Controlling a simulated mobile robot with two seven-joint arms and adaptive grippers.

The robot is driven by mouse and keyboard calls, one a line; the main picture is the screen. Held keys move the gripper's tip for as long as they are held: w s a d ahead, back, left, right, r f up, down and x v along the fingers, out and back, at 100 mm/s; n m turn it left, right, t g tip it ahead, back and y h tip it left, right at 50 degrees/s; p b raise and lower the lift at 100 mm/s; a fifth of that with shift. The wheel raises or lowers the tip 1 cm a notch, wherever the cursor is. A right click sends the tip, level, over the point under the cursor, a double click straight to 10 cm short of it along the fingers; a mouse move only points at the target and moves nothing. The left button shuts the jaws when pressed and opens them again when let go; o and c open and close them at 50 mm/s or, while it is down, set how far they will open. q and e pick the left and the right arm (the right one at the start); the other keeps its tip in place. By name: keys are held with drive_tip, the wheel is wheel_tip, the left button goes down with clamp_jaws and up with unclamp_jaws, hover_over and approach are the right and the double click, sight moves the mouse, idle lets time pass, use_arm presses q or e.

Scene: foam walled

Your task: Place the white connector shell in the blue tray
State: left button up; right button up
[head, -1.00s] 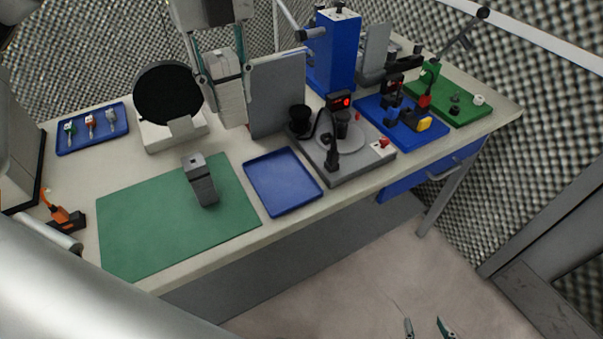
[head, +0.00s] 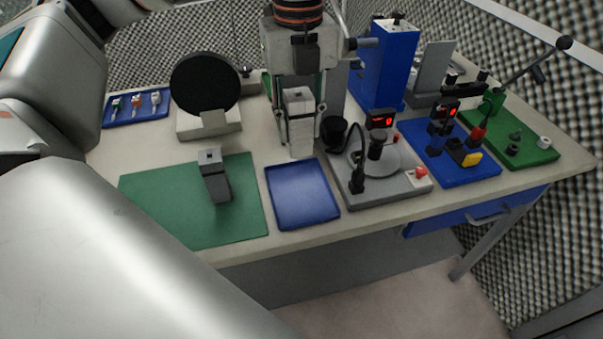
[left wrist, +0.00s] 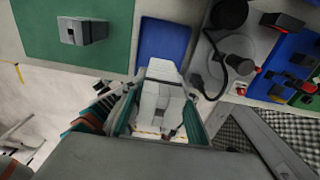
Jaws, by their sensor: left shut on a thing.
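The white connector shell (head: 298,128) is a pale, blocky piece held upright between the fingers of my left gripper (head: 300,138). In the head view its lower end shows just at the far edge of the blue tray (head: 302,196), which is flat and empty. In the left wrist view the shell (left wrist: 160,98) sits between the teal-edged fingers of the gripper (left wrist: 160,118) and overlaps the near edge of the tray (left wrist: 165,40). The height of the shell above the table is hard to tell. My right gripper is out of view.
A green mat (head: 160,205) with a dark grey block (head: 214,178) lies left of the tray. A grey fixture (head: 385,185) with a dark gooseneck stands right of it. A black disc (head: 205,82) on a stand and a small blue tray of connectors (head: 120,118) are behind.

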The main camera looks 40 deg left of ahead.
sight(299, 153)
use_arm(q)
wheel_tip(299, 153, down, 7)
drive_tip(key=shift+f+b, duration=0.1)
drive_tip(key=shift+b, duration=0.2)
wheel_tip(299, 153, down, 5)
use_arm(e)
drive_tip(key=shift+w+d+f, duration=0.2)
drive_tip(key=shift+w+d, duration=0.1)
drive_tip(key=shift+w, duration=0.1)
use_arm(q)
drive_tip(key=o, duration=1.2)
drive_tip(key=shift+f+b, duration=0.1)
drive_tip(key=shift+b, duration=0.2)
drive_tip(key=shift+c, duration=0.2)
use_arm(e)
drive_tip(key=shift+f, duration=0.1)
